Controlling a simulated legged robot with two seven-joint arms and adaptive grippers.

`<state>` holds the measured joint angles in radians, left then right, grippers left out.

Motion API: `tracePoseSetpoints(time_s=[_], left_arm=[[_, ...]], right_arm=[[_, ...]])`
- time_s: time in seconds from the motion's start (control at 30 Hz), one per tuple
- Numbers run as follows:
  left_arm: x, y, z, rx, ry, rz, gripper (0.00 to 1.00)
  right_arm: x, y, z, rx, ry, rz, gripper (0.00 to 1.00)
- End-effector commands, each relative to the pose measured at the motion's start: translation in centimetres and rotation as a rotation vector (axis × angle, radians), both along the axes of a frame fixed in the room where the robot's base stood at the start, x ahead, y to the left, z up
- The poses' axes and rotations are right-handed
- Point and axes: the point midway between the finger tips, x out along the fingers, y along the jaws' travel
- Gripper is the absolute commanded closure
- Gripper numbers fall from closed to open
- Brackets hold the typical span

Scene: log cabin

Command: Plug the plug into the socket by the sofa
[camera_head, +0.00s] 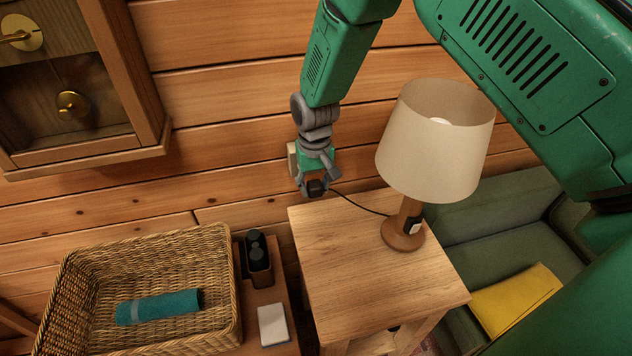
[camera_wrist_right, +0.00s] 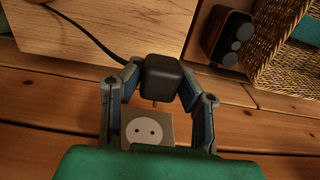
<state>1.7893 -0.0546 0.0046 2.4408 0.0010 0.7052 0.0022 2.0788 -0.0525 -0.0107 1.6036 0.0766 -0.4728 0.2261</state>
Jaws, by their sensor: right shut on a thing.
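My right gripper (camera_head: 313,192) is at the plank wall, just behind the back left edge of the side table. It is shut on a black plug (camera_wrist_right: 162,76), which sits between its fingers in the right wrist view and also shows in the head view (camera_head: 315,188). A prong points toward the wall socket (camera_wrist_right: 147,131), a square plate with a round white face and two holes. The plug appears apart from the socket face. A black cord (camera_head: 360,204) runs from the plug to the lamp (camera_head: 403,236). My left gripper is not in view.
The wooden side table (camera_head: 345,265) holds the lamp with its cream shade (camera_head: 435,150). A green sofa (camera_head: 515,248) with a yellow cloth (camera_head: 515,298) stands at right. A wicker basket (camera_head: 75,275) and a black device (camera_head: 257,262) are at left. A wall cabinet (camera_head: 80,155) hangs upper left.

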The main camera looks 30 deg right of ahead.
Motion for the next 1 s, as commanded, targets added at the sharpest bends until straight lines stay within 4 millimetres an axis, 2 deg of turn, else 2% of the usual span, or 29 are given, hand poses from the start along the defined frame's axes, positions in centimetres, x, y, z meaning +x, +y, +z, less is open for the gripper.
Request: tracePoseSetpoints(time_s=[0.5,1.0], left_arm=[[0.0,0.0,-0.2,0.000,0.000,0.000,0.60],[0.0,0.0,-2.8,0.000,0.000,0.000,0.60]], right_arm=[[0.4,-0.1,-0.1,0.000,0.000,0.000,0.96],[4.5,-1.2,-0.3,0.000,-0.001,0.000,0.96]])
